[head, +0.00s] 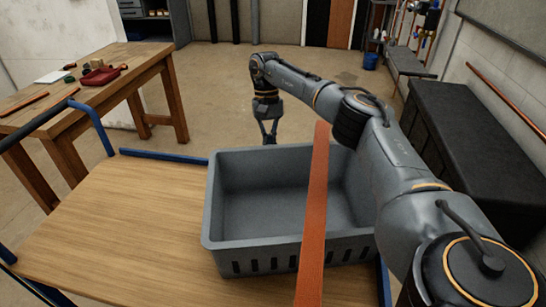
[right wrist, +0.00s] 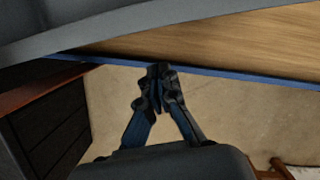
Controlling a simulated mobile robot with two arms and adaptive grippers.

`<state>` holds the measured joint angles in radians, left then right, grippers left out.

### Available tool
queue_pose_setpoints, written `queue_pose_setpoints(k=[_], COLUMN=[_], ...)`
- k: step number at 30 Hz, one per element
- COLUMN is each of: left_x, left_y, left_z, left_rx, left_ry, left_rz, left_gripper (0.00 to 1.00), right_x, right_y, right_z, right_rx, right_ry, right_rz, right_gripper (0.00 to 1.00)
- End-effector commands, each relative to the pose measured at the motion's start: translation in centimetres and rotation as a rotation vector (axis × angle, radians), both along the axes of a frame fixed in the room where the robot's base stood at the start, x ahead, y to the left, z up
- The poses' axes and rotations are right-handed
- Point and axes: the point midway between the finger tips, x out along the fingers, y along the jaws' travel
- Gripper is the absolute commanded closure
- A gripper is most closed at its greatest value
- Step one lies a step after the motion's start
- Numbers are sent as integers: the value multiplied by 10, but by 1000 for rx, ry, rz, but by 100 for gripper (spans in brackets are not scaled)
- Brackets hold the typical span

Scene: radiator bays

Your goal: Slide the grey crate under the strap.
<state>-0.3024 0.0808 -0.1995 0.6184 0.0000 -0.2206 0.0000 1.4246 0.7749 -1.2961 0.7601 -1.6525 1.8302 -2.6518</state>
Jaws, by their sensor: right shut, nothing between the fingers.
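The grey crate (head: 262,249) is an empty open-topped box on the wooden cart deck, toward its right side. The orange strap (head: 314,215) runs front to back above the crate, right of its middle, so part of the crate lies under it. Some of the crate's right end is hidden by my right arm. My right gripper (head: 269,135) is shut and empty beyond the crate's far wall. In the right wrist view my fingertips (right wrist: 159,72) are near the deck's blue edge, apart from the crate wall (right wrist: 190,18). My left gripper is not in view.
The wooden deck (head: 115,215) has blue rails (head: 163,154) and is clear left of the crate. A workbench (head: 90,85) with small red items stands at the left. A black chest (head: 465,140) stands along the right wall. Open floor lies beyond the cart.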

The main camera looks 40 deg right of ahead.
Motion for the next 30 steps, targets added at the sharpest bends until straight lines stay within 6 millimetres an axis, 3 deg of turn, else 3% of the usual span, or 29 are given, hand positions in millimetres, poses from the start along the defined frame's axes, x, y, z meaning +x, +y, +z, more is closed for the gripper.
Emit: queue_pose_setpoints(k=[1, 13, 30], left_x=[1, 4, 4], left_y=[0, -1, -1], left_z=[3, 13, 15], left_rx=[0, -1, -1], left_ry=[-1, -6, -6], left_rz=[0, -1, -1], left_gripper=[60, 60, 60], right_x=[-4, -33, -40], right_y=[1, 17, 22], right_z=[-11, -10, -10], right_rx=[0, -1, 0], right_ry=[4, 0, 1], right_rz=[1, 0, -1], right_gripper=[100, 100, 100])
